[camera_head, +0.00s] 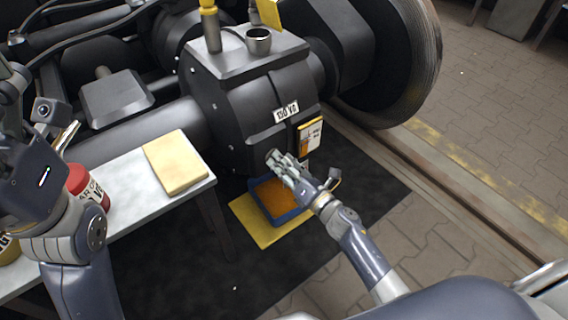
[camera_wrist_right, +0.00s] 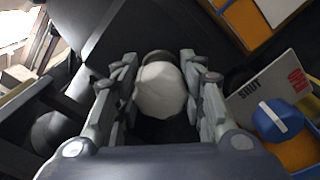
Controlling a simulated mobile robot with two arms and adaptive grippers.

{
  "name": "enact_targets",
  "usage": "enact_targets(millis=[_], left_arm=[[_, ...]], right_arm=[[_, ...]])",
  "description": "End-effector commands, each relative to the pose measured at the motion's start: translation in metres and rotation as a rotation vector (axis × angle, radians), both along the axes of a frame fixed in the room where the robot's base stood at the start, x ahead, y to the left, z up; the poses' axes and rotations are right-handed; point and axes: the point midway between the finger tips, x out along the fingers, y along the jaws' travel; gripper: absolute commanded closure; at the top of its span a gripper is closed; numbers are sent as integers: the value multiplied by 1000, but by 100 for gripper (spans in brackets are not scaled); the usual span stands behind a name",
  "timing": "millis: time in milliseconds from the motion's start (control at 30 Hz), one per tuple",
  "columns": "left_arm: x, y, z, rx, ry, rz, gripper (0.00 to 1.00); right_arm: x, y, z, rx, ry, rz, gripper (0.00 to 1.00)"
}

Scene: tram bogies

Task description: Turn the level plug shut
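The level plug (camera_wrist_right: 160,90) is a pale, rounded, faceted knob in front of a dark metal collar in the right wrist view. My right gripper (camera_wrist_right: 160,75) has one finger on each side of it, and the fingers look in contact with its sides. In the head view my right gripper (camera_head: 275,158) is at the lower front of the black gear housing (camera_head: 235,115) and hides the plug. A card marked SHUT (camera_wrist_right: 268,92) stands right of the plug. My left gripper (camera_head: 66,134) is over the bench at the left; its opening is not clear.
A blue tray (camera_head: 293,218) with orange contents stands on a yellow mat (camera_head: 243,222) below the housing. An orange-framed plate (camera_head: 309,137) is on the housing. The bench (camera_head: 130,205) holds a yellow pad (camera_head: 175,162) and a red jar (camera_head: 80,180). A wheel is behind, right.

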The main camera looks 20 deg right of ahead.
Motion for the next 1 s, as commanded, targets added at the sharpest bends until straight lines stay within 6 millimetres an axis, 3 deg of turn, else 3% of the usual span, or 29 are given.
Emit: enact_targets(millis=[33, 100, 567, 1000], left_arm=[[0, 0, 0, 0, -1, 0, 23], [0, 0, 0, 0, -1, 0, 23], [-1, 1, 0, -2, -5, 0, 23], [0, 0, 0, -1, -1, 0, 23]], right_arm=[[0, 1, -1, -3, 0, 1, 53], [0, 1, -1, -2, 1, 1, 41], [-9, -3, -1, -1, 2, 1, 41], [-86, -31, -1, -1, 3, 1, 41]])
